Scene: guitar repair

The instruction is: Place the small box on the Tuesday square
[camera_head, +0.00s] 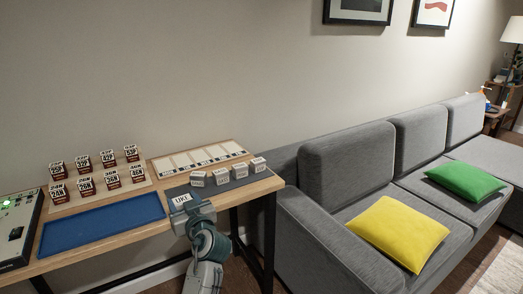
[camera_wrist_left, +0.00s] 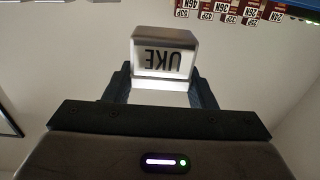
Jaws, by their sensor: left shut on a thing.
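My left gripper (camera_head: 187,212) is shut on a small white box marked UKE (camera_head: 182,199), held over the front edge of the table beside the blue mat. In the left wrist view the box (camera_wrist_left: 163,58) sits between the two fingers of the gripper (camera_wrist_left: 161,88), its lettering upside down. The pale board of day squares (camera_head: 198,158) lies at the back right of the table, behind the held box and apart from it. Its labels are too small to read surely, so I cannot pick out the Tuesday square with certainty. My right gripper is not in view.
Several small white boxes (camera_head: 221,177) stand in a row on a dark grey mat (camera_head: 236,184) in front of the day board. Red-and-white labelled boxes (camera_head: 83,165) stand on a stepped rack at left. The blue mat (camera_head: 103,224) is empty. A grey sofa (camera_head: 345,165) is at right.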

